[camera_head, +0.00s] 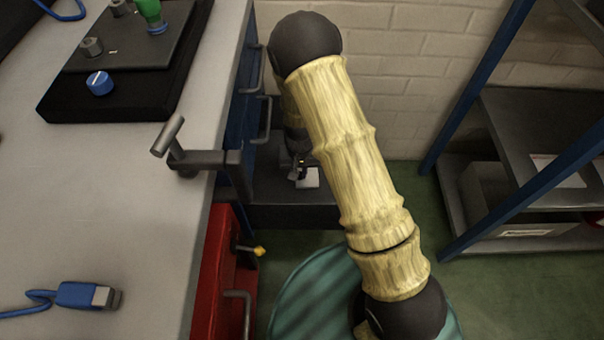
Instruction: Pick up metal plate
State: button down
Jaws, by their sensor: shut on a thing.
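My gripper (299,172) reaches down behind my pale yellow arm, over an open dark drawer (285,217) that sticks out from the workbench. It is small in view and partly hidden by the arm. Its fingers are shut on a small, pale, flat piece, which looks like the metal plate (309,180). The plate shows at the fingertips, just over or at the drawer's inside. I cannot tell whether it still touches the drawer floor.
The workbench top (120,210) is on the left, with a clamp-like metal bar (200,158) at its edge, a black device (120,80) and a blue cable plug (88,295). A red cabinet (222,270) stands below. A metal shelf (540,120) is on the right. Green floor lies between.

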notch_tip(320, 180, up, 18)
jog(key=p, duration=0.7)
jog(key=shift+r, duration=0.1)
